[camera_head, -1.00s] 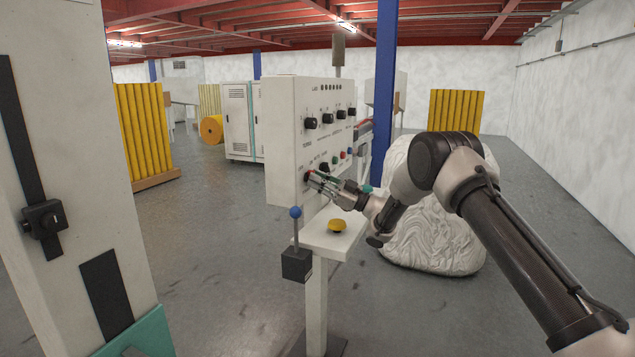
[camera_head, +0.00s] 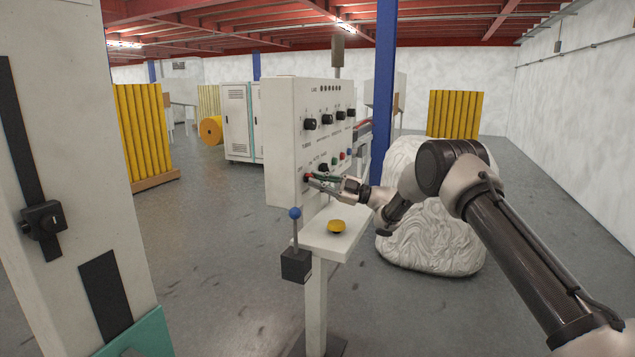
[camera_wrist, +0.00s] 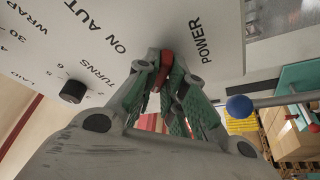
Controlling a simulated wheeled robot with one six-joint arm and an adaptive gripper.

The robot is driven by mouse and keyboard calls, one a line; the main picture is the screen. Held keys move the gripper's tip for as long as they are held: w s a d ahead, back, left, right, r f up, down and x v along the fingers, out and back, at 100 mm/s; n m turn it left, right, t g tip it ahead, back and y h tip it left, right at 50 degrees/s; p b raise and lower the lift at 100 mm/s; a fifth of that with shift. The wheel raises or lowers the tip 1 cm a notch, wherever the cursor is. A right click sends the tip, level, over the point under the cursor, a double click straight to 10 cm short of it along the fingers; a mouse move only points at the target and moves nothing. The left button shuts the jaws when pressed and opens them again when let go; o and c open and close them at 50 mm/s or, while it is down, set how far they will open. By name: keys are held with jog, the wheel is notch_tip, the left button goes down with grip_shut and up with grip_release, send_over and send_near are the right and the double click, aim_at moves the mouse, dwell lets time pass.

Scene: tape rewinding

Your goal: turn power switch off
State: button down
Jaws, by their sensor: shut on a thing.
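The control panel (camera_head: 285,145) is a white box with black knobs and small coloured buttons. The power switch (camera_wrist: 166,62) is red and sits beside the word POWER in the wrist view, where the panel appears rotated. In the head view the red switch (camera_head: 307,177) is at the panel's lower left. My gripper (camera_head: 314,180) is at the switch, and in the wrist view its fingers (camera_wrist: 163,72) are shut on the red switch from both sides. The fingers hide part of the switch, so I cannot tell its setting.
A white stand (camera_head: 330,245) below the panel carries a yellow mushroom button (camera_head: 336,227). A blue-knobbed lever (camera_head: 295,214) stands just left of it. A large wrapped bundle (camera_head: 430,240) is behind my arm. A grey cabinet (camera_head: 75,150) is at the left; open floor lies between.

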jog(key=shift+f, duration=0.1)
jog(key=c, duration=1.5)
grip_release()
jog(key=v, duration=1.2)
